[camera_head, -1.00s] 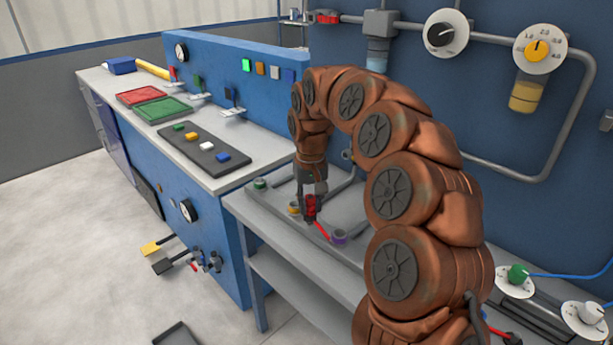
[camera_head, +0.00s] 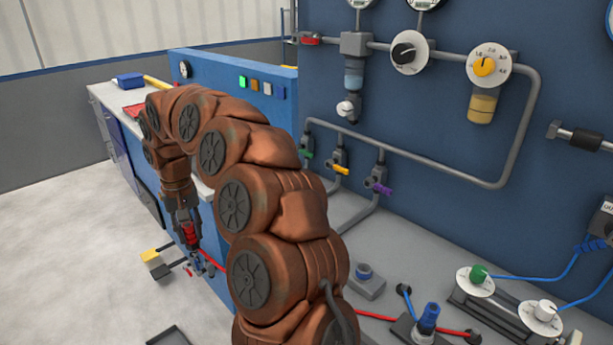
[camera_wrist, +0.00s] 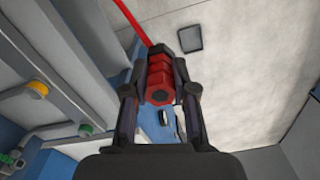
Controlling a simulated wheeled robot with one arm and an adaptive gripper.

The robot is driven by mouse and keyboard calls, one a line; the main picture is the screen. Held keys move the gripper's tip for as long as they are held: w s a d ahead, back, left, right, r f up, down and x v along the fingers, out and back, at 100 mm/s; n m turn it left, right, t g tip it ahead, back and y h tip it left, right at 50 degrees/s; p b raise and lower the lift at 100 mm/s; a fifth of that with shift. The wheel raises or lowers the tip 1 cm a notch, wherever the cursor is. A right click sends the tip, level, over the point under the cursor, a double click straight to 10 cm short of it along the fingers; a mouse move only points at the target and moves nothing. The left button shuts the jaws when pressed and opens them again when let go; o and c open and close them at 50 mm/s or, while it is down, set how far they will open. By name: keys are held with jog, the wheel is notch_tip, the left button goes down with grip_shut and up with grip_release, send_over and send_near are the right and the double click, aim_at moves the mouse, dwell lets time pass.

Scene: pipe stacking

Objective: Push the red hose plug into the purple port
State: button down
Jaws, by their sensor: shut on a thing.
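My gripper (camera_head: 193,242) is shut on the red hose plug (camera_head: 190,231), held out in front of the blue cabinet side. In the wrist view the red plug (camera_wrist: 160,82) sits between both fingers of my gripper (camera_wrist: 160,68), with the pale floor behind it. Its red hose (camera_wrist: 134,24) runs off to the upper left. The wrist view shows a yellow port (camera_wrist: 37,88) and a green port (camera_wrist: 85,130) on the left, apart from the plug.
A dark tray (camera_wrist: 190,38) lies on the open floor.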

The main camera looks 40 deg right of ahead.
jog(key=s+d+r+m+p, duration=0.25)
jog(key=s+d+m, duration=0.3)
jog(key=d, duration=0.35)
jog(key=s+d+r+m+p, duration=0.1)
jog(key=s+d+r+m, duration=0.35)
jog(key=d+m, duration=0.35)
jog(key=s+d+r+m+p, duration=0.1)
jog(key=s+d+r+m, duration=0.2)
jog(key=s+d+m, duration=0.5)
notch_tip(320, 180, down, 10)
jog(key=w+d+n, duration=0.2)
jog(key=shift+w+r, duration=0.25)
jog(key=shift+w, duration=0.05)
jog(key=shift+a+b, duration=0.15)
jog(key=shift+b, duration=0.4)
jog(key=shift+f+b, duration=1.5)
jog(key=shift+f, duration=0.1)
dwell(0.5)
jog(key=c, duration=0.9)
grip_release()
jog(key=shift+o, duration=0.2)
